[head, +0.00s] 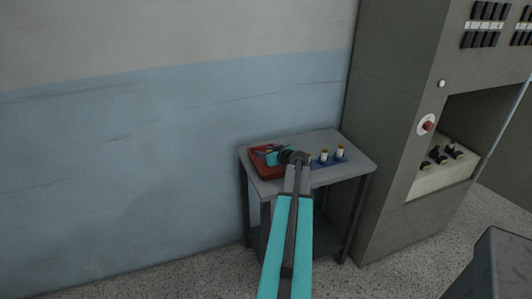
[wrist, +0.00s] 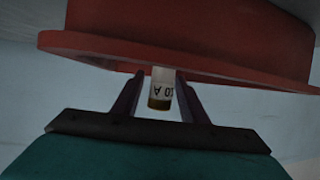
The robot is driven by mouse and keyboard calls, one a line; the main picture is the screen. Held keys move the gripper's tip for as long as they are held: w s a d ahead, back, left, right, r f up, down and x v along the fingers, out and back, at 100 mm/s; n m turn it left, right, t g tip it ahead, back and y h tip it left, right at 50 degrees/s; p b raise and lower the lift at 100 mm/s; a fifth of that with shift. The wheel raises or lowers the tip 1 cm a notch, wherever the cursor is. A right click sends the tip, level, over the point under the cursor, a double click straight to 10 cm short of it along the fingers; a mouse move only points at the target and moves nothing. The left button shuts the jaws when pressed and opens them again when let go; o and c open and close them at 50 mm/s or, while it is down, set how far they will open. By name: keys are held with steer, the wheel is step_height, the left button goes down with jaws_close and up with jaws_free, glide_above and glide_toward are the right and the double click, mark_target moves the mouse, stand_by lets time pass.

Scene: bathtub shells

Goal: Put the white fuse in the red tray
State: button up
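The red tray (head: 266,174) sits on the left part of a small grey table. In the wrist view its rim and side (wrist: 230,65) fill the top of the picture. My gripper (head: 263,152) is at the tray, and its teal body covers part of it in the head view. In the wrist view my fingers (wrist: 160,80) stand on both sides of a white fuse (wrist: 162,84) with a brown-gold cap and upside-down lettering. The fuse appears in front of the tray rim, held near the fingertips. It cannot be made out in the head view.
Two more white fuses with yellowish tops (head: 324,155) stand on a blue base (head: 328,162) right of my wrist; part of the base is hidden. The grey table (head: 350,164) stands against the wall, beside a tall grey cabinet (head: 388,150).

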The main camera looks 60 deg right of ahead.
steer(key=shift+r+p, duration=0.25)
steer(key=shift+p, duration=0.1)
steer(key=shift+b+v, duration=1.5)
steer(key=shift+v, duration=4.5)
steer(key=shift+d, duration=0.1)
